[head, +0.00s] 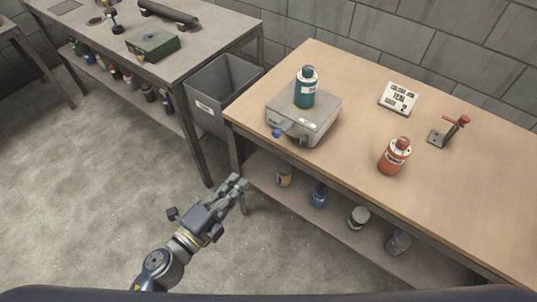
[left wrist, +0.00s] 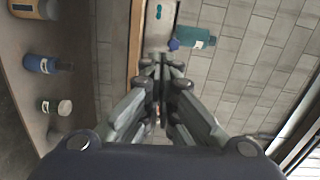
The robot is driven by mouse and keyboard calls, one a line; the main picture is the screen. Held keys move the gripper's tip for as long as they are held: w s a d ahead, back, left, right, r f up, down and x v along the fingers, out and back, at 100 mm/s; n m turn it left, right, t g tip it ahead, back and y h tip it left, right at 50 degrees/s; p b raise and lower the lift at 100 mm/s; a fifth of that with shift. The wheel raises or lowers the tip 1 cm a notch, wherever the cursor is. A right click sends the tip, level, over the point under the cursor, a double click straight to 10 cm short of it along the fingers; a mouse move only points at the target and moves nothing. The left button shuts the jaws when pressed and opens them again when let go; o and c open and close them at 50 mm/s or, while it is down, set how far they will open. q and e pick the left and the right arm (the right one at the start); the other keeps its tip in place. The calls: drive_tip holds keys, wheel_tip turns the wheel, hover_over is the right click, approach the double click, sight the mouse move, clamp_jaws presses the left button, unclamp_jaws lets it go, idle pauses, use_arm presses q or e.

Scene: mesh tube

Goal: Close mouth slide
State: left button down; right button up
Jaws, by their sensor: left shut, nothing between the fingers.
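A grey metal box (head: 322,113) sits at the left end of the wooden table. A blue knob (head: 277,133) sticks out low at its front left, beside a small handle-like fitting on the front face. I cannot tell which part is the mouth slide or how far it stands open. A teal bottle (head: 305,90) stands upright on the box. My left gripper (head: 240,183) is shut and empty, in front of the table's left end and apart from the box. In the left wrist view the gripper (left wrist: 163,62) points towards the blue knob (left wrist: 173,44) and box. My right gripper is out of view.
On the wooden table (head: 450,205) stand a red bottle (head: 394,156), a sign (head: 398,98) and a red-handled fixture (head: 450,131). Several jars stand on the shelf below. A grey bin (head: 212,110) stands between this table and another bench (head: 90,45). The floor around my left arm is clear.

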use_arm(q)
wheel_tip(320, 180, up, 2)
drive_tip(key=m, duration=0.1)
drive_tip(key=p, duration=0.3)
approach(285, 132)
drive_tip(key=x, duration=0.4)
drive_tip(key=shift+w+f+h, duration=0.15)
drive_tip(key=shift+w+h, duration=0.1)
drive_tip(key=shift+h, duration=0.15)
drive_tip(key=x, duration=0.3)
drive_tip(key=shift+w+d, duration=0.2)
drive_tip(key=shift+w, duration=0.1)
drive_tip(key=shift+a, duration=0.1)
